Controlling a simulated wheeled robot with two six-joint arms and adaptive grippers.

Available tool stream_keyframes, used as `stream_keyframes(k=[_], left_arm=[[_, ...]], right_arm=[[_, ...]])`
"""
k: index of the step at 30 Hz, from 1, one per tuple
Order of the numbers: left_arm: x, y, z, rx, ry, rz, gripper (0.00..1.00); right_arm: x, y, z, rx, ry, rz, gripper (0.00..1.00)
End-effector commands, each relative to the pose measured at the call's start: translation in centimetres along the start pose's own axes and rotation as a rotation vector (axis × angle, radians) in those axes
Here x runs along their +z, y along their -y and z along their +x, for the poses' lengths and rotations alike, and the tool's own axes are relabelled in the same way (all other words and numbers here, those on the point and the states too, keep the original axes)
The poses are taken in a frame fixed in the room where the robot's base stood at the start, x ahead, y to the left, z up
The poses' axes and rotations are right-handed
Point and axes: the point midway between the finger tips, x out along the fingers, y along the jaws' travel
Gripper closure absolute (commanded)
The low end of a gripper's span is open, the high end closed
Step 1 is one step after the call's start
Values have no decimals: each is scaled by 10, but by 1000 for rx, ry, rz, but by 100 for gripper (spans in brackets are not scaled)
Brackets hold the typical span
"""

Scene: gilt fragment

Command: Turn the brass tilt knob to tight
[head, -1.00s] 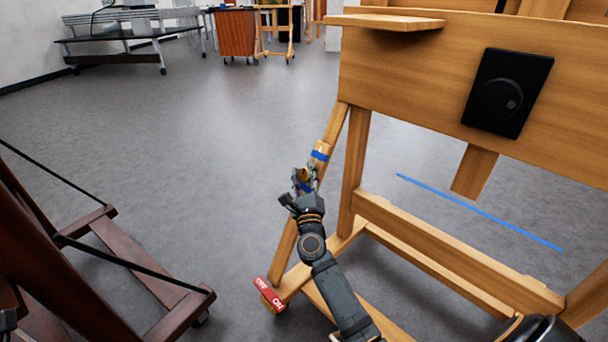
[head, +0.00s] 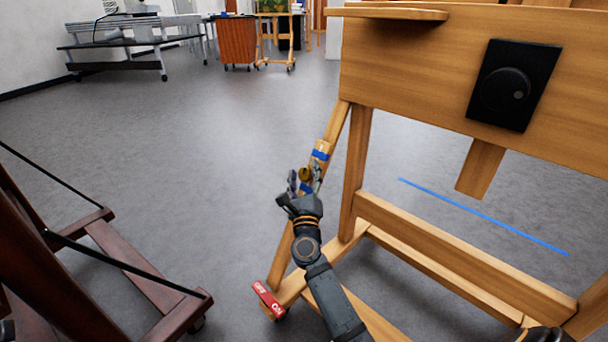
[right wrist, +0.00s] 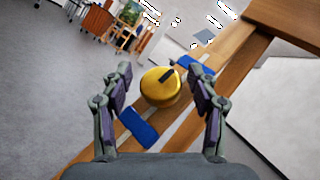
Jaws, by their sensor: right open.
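The brass tilt knob (right wrist: 160,88) is a round golden knob with a dark mark on its face. It sits on the slanted wooden leg of the easel, between two blue bands (right wrist: 140,127). In the head view the knob (head: 305,174) is small and partly hidden by my right gripper (head: 303,184). In the right wrist view my right gripper (right wrist: 158,100) is open, with one finger on each side of the knob. Gaps show between the fingers and the knob. My left gripper is not clearly seen.
The wooden easel (head: 400,65) carries a black dial plate (head: 513,85). A red ON/OFF tag (head: 268,300) is at its foot. A dark wooden frame (head: 110,260) stands at left. A blue line (head: 480,216) marks the grey floor, which is open in the middle.

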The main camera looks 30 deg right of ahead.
Motion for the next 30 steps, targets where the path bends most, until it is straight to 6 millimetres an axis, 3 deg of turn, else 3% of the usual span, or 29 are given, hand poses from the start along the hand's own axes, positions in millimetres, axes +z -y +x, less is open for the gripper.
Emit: stream_keyframes(k=[5, 16, 30], left_arm=[[1, 1, 0, -8, 2, 2, 60], [0, 1, 0, -7, 1, 2, 60], [0, 1, 0, -7, 0, 2, 60]], right_arm=[[0, 0, -7, 1, -1, 1, 40], [-1, -1, -69, 1, -2, 2, 40], [0, 0, -75, 0, 0, 0, 40]])
